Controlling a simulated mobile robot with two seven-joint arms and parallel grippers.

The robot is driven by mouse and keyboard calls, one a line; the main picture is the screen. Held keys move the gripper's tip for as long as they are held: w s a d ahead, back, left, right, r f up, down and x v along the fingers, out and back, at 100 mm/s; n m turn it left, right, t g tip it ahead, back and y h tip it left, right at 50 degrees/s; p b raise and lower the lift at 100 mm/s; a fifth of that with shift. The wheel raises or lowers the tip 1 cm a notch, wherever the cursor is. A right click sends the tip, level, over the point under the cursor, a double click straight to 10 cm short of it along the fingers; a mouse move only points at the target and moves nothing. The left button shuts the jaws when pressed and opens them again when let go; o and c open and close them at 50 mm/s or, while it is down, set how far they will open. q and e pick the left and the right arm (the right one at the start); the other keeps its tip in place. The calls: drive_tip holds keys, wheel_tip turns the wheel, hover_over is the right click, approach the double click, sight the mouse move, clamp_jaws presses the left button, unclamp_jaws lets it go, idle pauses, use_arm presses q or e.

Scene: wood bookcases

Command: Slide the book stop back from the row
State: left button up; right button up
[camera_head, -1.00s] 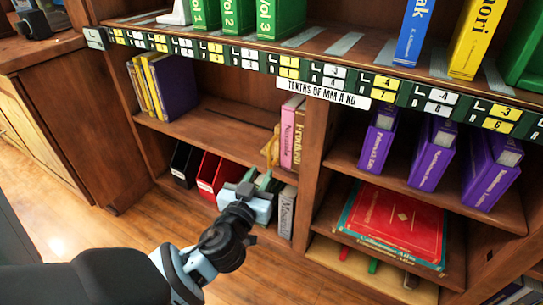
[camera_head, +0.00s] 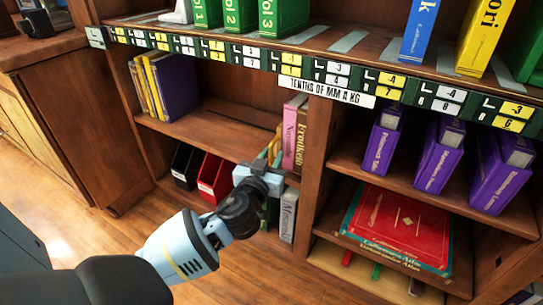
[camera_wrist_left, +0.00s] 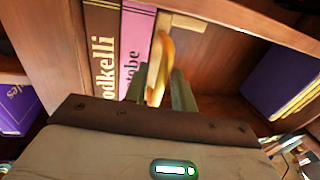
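The tan wooden book stop (camera_head: 277,142) stands on the middle shelf of the left bookcase, at the left of a short row made of a pink book (camera_head: 291,130) and a tan-brown book (camera_head: 302,135). In the left wrist view the book stop's upright (camera_wrist_left: 161,68) stands between my green-grey fingers. My left gripper (camera_head: 270,155) is at the front of that shelf, open; its fingers (camera_wrist_left: 162,88) are apart on either side of the upright, and contact cannot be told. The gripper hides the stop's lower part in the head view. My right gripper is not in view.
Purple and yellow books (camera_head: 172,85) stand at the shelf's left end, with bare shelf (camera_head: 215,125) between. Below are a black binder (camera_head: 185,165), a red binder (camera_head: 214,178) and a grey book (camera_head: 288,215). A wooden divider (camera_head: 315,150) stands right of the row.

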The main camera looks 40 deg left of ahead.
use_arm(q)
drive_tip(key=shift+c, duration=0.5)
clamp_jaws()
drive_tip(key=s+a+p, duration=0.1)
drive_tip(key=s+a, duration=0.2)
drive_tip(key=a, duration=0.9)
drive_tip(key=s+a+p, duration=0.2)
drive_tip(key=s+a, duration=0.1)
drive_tip(key=a, duration=0.9)
drive_tip(key=shift+a, duration=0.4)
drive_tip(key=shift+o, duration=0.5)
unclamp_jaws()
drive_tip(key=shift+d, duration=0.1)
